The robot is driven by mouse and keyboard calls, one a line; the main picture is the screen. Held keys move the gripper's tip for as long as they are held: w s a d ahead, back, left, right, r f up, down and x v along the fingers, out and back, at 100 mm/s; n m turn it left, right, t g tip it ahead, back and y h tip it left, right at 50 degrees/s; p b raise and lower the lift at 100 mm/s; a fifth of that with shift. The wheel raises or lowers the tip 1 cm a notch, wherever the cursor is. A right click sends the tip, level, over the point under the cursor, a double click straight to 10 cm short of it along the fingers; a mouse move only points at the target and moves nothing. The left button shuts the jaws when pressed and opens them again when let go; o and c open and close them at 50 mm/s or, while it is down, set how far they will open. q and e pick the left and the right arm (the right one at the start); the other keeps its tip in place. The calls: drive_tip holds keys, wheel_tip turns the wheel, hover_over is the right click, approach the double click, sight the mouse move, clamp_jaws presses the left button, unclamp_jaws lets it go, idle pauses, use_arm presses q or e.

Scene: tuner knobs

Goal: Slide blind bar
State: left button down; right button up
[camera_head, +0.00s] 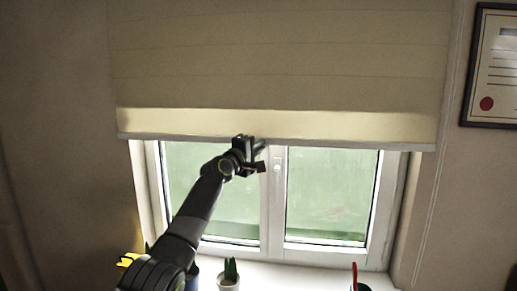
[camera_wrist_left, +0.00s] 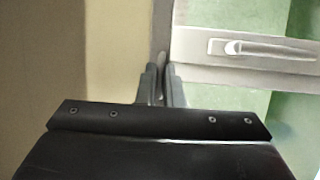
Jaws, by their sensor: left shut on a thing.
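The cream roller blind (camera_head: 280,60) hangs over the upper part of the window, with a pale grey blind bar (camera_head: 345,144) along its lower edge. My left gripper (camera_head: 262,150) is at the bar, a little left of its middle. In the left wrist view the blind (camera_wrist_left: 110,45) fills the left side, and the bar (camera_wrist_left: 162,25) runs down to the fingertips (camera_wrist_left: 160,72). The fingers are close together and shut on the bar, hiding the held part. My right gripper is not in view.
The white-framed window (camera_head: 276,215) shows below the blind, and its handle (camera_wrist_left: 265,48) is close right of the fingers. A potted plant (camera_head: 229,281), a yellow flower (camera_head: 128,260) and a red object (camera_head: 354,274) are low on the sill. A framed certificate (camera_head: 492,65) hangs at right.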

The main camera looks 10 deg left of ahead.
use_arm(q)
drive_tip(key=c, duration=1.6)
unclamp_jaws()
drive_tip(key=shift+o, duration=0.2)
drive_tip(key=shift+s+f, duration=0.1)
drive_tip(key=shift+s, duration=0.05)
drive_tip(key=b+v, duration=0.5)
drive_tip(key=v, duration=1.2)
drive_tip(key=shift+b, duration=0.3)
